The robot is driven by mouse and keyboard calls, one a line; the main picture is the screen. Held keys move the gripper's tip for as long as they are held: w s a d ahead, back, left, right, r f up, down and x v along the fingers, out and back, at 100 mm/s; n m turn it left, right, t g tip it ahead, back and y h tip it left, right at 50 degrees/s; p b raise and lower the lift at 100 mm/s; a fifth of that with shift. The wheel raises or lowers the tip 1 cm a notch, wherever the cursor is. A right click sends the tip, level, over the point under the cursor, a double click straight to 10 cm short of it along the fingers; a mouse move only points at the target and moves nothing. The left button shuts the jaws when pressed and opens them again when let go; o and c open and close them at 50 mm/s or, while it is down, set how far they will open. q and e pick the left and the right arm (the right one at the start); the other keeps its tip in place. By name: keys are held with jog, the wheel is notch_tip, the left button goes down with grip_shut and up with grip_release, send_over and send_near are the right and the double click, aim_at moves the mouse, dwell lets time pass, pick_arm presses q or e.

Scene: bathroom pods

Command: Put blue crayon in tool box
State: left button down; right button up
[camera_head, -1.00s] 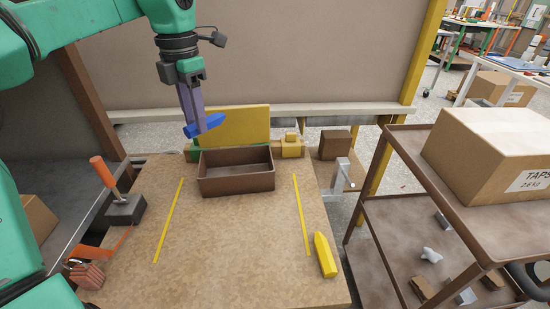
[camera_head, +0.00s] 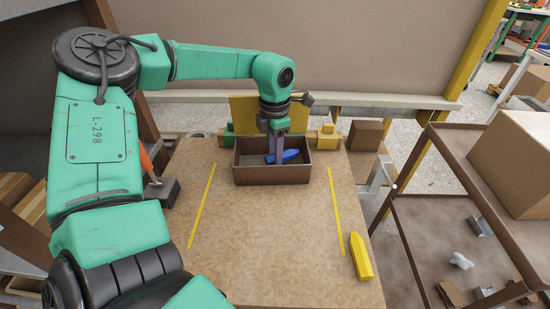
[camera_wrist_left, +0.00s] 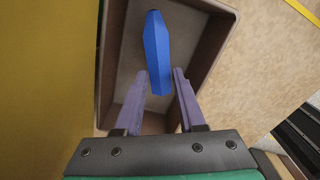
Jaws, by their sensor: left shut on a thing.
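The blue crayon (camera_head: 290,157) is in the jaws of my left gripper (camera_head: 276,155), inside the outline of the open brown tool box (camera_head: 272,176) at the back of the bench. In the left wrist view, the crayon (camera_wrist_left: 156,50) lies lengthwise between the purple fingertips (camera_wrist_left: 160,82), with the box walls around it. I cannot tell whether the crayon touches the box floor. My right gripper is not in view.
A yellow crayon-shaped piece (camera_head: 361,257) lies at the bench's right front. A brown shelf cart (camera_head: 425,215) is at right. The bench middle (camera_head: 265,225) is clear.

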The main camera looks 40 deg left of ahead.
pick_arm(q)
jog(key=shift+f, duration=1.4)
jog(key=shift+f, duration=0.2)
jog(key=c, duration=0.5)
grip_release()
jog(key=shift+r, duration=0.1)
jog(key=shift+r, duration=0.3)
notch_tip(320, 180, up, 12)
jog(key=shift+f, duration=0.15)
